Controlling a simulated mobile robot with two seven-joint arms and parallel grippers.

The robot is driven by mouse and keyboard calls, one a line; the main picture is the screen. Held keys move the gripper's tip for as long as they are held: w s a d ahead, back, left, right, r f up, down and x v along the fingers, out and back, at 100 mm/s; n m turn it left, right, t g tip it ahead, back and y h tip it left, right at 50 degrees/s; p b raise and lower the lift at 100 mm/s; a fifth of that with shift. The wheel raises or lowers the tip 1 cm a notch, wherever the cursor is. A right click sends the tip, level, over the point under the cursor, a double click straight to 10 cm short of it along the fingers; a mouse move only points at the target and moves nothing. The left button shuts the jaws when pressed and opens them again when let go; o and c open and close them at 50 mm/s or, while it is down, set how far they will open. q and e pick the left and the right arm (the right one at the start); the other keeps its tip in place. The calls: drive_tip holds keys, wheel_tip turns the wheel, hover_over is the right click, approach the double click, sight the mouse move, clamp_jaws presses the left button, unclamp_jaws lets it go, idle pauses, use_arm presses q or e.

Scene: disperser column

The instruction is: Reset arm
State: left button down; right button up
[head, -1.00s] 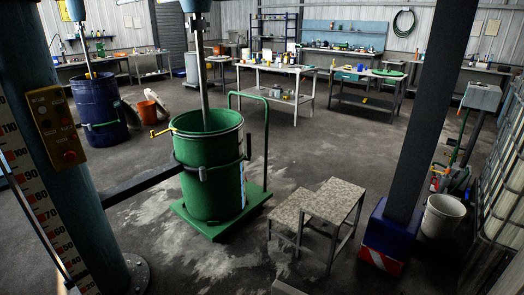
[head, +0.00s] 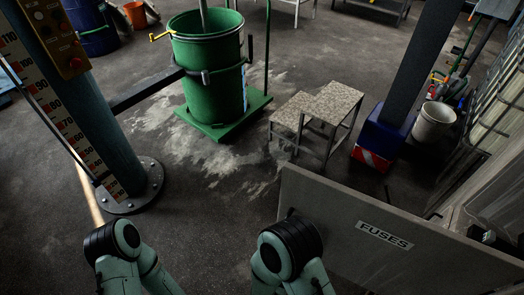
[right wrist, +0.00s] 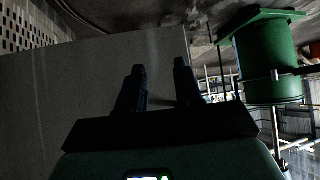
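My right gripper (right wrist: 160,72) shows in the right wrist view with its two dark fingers apart and nothing between them. A plain grey panel lies behind the fingers, and I cannot tell whether they touch it. In the head view two teal arm sections with black joint caps rise from the bottom edge; they are mine. Neither gripper shows in the head view. My left gripper is out of sight. The right arm section overlaps the left end of the grey "FUSES" panel (head: 340,205); contact cannot be told.
A green drum (head: 209,95) stands on a green wheeled base (head: 258,101) and shows upside down in the right wrist view (right wrist: 265,60). The disperser column (head: 100,125) is at left. Steps (head: 335,100), a blue-based post (head: 384,135) and a white bucket (head: 433,122) stand right. Floor between is open.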

drive_tip(key=s+d+f+g+y+p, duration=0.3)
drive_tip(key=s+d+f+g, duration=0.1)
drive_tip(key=d+f+g, duration=0.1)
drive_tip(key=s+d+r+g+y+p, duration=0.1)
drive_tip(key=s+d+g+y+p, duration=0.2)
drive_tip(key=s, duration=0.6)
drive_tip(key=shift+s+r+g+y, duration=0.35)
drive_tip(key=shift+g+y, duration=0.25)
drive_tip(key=shift+g, duration=0.4)
